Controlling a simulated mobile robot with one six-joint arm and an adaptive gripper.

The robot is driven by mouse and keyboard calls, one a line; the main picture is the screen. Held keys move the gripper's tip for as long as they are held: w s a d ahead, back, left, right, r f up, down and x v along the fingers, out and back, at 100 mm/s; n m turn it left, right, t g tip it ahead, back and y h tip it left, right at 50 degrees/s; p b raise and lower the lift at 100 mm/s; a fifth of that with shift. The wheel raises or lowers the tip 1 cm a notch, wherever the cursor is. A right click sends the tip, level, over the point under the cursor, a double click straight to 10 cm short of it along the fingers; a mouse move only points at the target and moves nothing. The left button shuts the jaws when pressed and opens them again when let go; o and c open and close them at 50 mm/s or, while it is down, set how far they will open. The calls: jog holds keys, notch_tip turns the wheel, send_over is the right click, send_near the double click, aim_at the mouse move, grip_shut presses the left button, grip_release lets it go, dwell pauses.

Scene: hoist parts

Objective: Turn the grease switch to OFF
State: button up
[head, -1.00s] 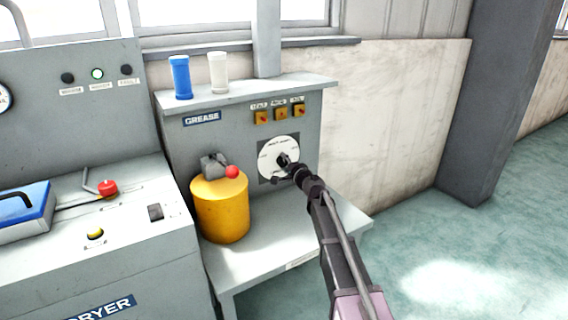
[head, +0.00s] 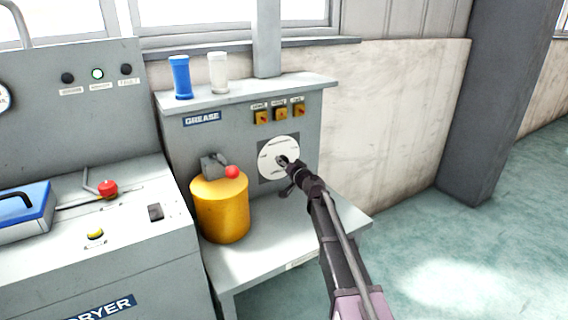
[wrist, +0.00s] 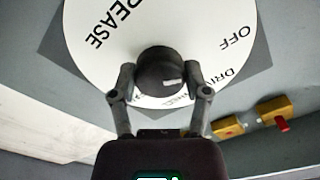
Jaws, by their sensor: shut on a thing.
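The grease switch is a white round dial (head: 270,152) on a dark square plate on the front of the grease panel. Its black knob (wrist: 158,68) sits at the dial's centre, with a white mark pointing right and slightly down in the wrist view. The printed words GREASE, OFF and DRIVE show around the dial there, tilted or upside down; OFF is at the upper right. My gripper (wrist: 160,79) is shut on the knob, one finger on each side. In the head view my gripper (head: 287,170) reaches the dial from the lower right and covers part of it.
A yellow drum (head: 221,210) with a red-tipped fitting stands left of the dial. Several small yellow switches (head: 280,114) sit above it. A blue cylinder (head: 180,78) and a white one (head: 218,73) stand on the shelf. The floor to the right is clear.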

jog(key=shift+w+n, duration=0.1)
jog(key=shift+n, duration=0.4)
jog(key=o, duration=1.1)
jog(key=shift+o, duration=0.2)
jog(key=shift+s, duration=0.2)
jog(key=v, duration=1.1)
jog(key=shift+s+d, duration=0.25)
jog(key=shift+d, duration=0.05)
